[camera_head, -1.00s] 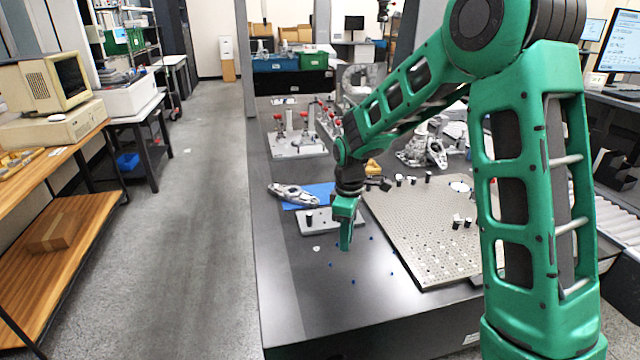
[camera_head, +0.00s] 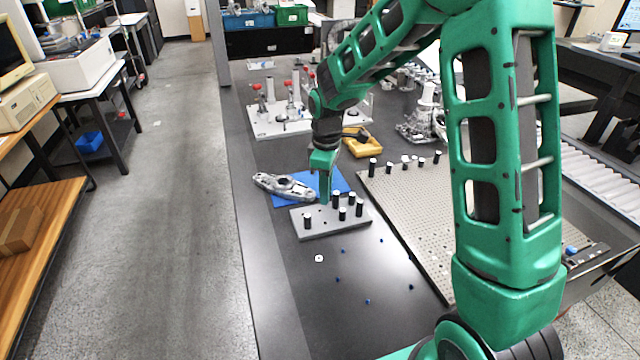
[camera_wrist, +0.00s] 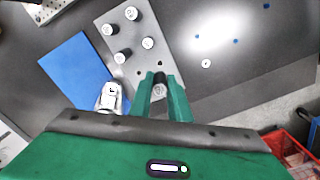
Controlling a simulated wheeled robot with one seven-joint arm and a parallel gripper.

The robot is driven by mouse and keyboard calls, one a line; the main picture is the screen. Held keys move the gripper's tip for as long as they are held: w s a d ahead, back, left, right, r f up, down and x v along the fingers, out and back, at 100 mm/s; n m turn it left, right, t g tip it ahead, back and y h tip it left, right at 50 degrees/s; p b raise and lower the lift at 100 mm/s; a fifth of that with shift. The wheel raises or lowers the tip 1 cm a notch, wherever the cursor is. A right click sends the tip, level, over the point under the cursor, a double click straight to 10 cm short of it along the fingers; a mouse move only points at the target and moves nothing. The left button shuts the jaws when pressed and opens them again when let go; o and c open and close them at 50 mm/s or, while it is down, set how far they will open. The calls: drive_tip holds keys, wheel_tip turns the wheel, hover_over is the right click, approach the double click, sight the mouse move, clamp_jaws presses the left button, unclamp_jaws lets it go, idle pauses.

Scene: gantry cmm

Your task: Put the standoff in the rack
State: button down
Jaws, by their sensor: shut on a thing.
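The rack (camera_head: 330,229) is a grey plate with holes, beside a blue mat. Several black standoffs with pale tops stand in it: one (camera_head: 308,221) at the left end, the others clustered at the right. The wrist view shows the rack (camera_wrist: 100,17) with the cluster and two empty holes near my fingertips. My gripper (camera_head: 325,201) points down over the rack's far side, left of the cluster. In the wrist view my gripper (camera_wrist: 160,82) is shut on a dark standoff with a pale end (camera_wrist: 160,91). Its lower end and height above the rack are unclear.
A metal casting (camera_head: 285,187) lies on the blue mat (camera_head: 335,181). A large perforated plate (camera_head: 405,205) lies right, with several standoffs along its far edge. A washer (camera_head: 319,258) and several small blue pieces lie in front of the rack. A fixture with red knobs stands behind.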

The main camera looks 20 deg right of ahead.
hover_over(326, 213)
drive_tip(key=s+a, duration=0.2)
drive_tip(key=s, duration=0.2)
drive_tip(key=shift+w+d+f, duration=0.1)
drive_tip(key=shift+d+f, duration=0.05)
drive_tip(key=shift+f, duration=3.15)
drive_tip(key=shift+f, duration=0.85)
drive_tip(key=c, duration=1.6)
unclamp_jaws()
